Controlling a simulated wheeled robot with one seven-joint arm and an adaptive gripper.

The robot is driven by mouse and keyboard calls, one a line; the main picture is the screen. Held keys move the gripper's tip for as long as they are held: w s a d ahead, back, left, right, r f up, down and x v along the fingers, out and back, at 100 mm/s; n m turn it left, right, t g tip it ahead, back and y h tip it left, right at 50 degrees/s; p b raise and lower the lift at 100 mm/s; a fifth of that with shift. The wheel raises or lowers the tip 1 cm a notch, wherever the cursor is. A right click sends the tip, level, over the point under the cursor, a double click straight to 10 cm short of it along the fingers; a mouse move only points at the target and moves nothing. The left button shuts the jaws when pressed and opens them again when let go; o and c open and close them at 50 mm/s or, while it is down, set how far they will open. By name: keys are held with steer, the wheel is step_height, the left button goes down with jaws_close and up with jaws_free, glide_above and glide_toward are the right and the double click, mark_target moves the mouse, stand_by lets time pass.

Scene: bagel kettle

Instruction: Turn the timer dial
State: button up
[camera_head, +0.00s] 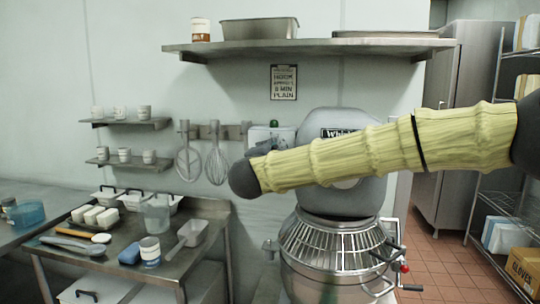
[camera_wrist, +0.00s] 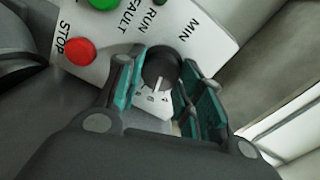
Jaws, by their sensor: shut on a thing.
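The timer dial (camera_wrist: 160,68) is a dark round knob on a pale control panel (camera_wrist: 205,35) in the wrist view. My gripper (camera_wrist: 162,88) has its two teal-padded fingers on either side of the dial, shut on it. A pale pointer line shows at the dial's near edge, with small markings below it. In the head view, the control box (camera_head: 268,137) is partly hidden behind my arm, and the dial and gripper cannot be seen there.
A red stop button (camera_wrist: 81,51) and a green button (camera_wrist: 103,3) sit left of the dial. The mixer (camera_head: 340,215) stands beside the control box. A whisk (camera_head: 216,165) hangs on the wall. A steel table (camera_head: 205,240) with dishes is at left.

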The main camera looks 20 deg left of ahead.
steer(key=shift+w+d+r, duration=0.15)
steer(key=shift+r, duration=0.25)
steer(key=o, duration=0.8)
steer(key=shift+o, duration=0.9)
steer(key=shift+f, duration=0.1)
steer(key=s+d, duration=0.1)
steer(key=s, duration=1)
steer(key=shift+s+d+f, duration=0.2)
steer(key=shift+s+d, duration=0.1)
steer(key=shift+s, duration=0.05)
